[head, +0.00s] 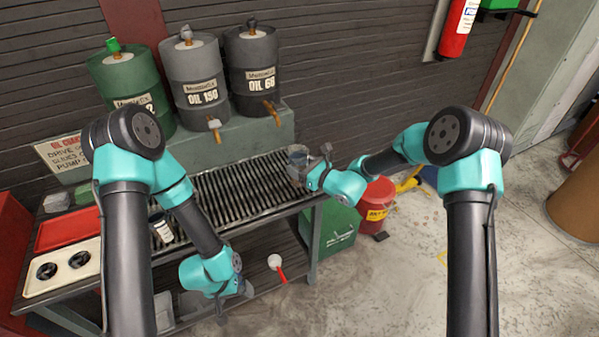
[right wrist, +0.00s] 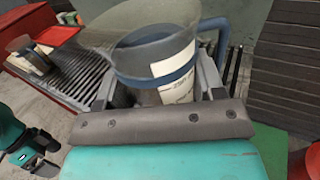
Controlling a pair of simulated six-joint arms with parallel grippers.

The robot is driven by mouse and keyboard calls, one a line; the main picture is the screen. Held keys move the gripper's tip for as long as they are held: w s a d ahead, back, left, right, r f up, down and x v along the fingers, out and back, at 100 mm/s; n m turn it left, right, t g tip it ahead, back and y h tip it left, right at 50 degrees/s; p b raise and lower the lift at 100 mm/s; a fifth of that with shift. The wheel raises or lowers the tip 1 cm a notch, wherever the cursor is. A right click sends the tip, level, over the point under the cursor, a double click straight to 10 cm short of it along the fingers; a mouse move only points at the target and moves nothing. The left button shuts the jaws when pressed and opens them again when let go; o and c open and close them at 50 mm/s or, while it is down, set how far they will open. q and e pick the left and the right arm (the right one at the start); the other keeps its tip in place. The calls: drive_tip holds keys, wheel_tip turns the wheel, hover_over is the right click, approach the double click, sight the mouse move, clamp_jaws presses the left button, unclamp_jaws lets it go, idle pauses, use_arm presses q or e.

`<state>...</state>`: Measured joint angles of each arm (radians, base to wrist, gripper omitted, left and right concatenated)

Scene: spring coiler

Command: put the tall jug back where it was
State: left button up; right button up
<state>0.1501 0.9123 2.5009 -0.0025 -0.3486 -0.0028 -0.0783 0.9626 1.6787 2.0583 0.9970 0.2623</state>
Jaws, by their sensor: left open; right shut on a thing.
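The jug in my right gripper is grey, with a flared spout, a blue band, a handle and a white label; I take it as the tall jug (head: 297,152). In the right wrist view the jug (right wrist: 160,60) stands between the two fingers of my right gripper (right wrist: 165,95). It is over the right end of the slatted bench; I cannot tell whether it touches the slats. My right gripper (head: 314,168) is shut on it in the head view. My left gripper (head: 238,288) is open and empty, low in front of the bench.
A second, dark container (head: 160,226) with a white label stands at the bench's left. Three oil drums (head: 194,75) stand on a ledge behind the slatted bench top (head: 240,190). A red bin (head: 376,205) is right of the bench. The middle slats are clear.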

drive_tip(key=shift+w, duration=0.35)
drive_tip(key=shift+f, duration=1.8)
drive_tip(key=shift+f, duration=0.1)
drive_tip(key=o, duration=1.1)
drive_tip(key=v, duration=1.2)
